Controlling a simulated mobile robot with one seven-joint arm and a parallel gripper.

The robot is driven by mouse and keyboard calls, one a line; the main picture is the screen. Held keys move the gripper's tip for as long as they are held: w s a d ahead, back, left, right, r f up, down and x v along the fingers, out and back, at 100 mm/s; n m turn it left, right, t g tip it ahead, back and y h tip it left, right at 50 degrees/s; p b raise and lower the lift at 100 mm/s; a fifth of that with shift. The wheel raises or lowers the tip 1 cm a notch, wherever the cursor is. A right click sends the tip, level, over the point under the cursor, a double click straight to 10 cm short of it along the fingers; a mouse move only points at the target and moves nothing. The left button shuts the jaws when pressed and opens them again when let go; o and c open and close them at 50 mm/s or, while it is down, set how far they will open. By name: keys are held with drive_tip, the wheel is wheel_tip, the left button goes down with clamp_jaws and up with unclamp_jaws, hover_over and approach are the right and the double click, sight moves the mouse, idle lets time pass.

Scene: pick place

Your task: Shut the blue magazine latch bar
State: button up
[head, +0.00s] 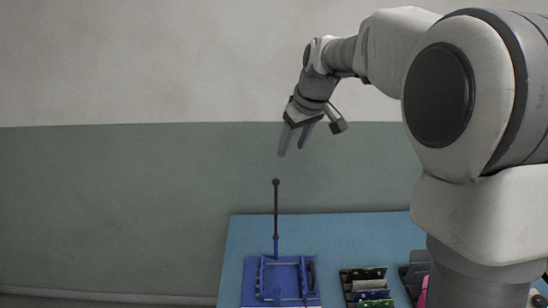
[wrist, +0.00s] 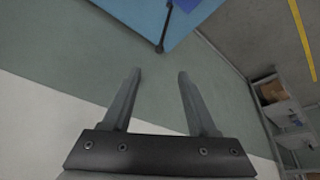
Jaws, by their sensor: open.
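The blue magazine (head: 283,283) lies on the blue table in the head view. Its latch bar (head: 276,210) stands upright at the magazine's back left. The bar has a blue lower part, a dark shaft and a round dark knob on top. In the wrist view the dark bar (wrist: 165,30) shows at the top, and a piece of the blue magazine (wrist: 187,4) is at the top edge. My gripper (head: 294,152) is open and empty, above the bar's knob and a little to its right in the head view. It also shows open in the wrist view (wrist: 160,73), apart from the bar.
Several circuit boards stand in a dark rack (head: 368,287) on the table (head: 350,234), right of the magazine. Another dark holder (head: 414,277) with a pink item (head: 423,291) is farther right. A wall stands behind the table. Shelves (wrist: 283,113) show in the wrist view.

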sight(277, 180)
drive_tip(key=x, duration=1.8)
drive_tip(key=shift+w+a+f+p, duration=0.1)
drive_tip(key=shift+w+a+p, duration=0.2)
drive_tip(key=shift+w, duration=0.2)
clamp_jaws()
idle(0.5)
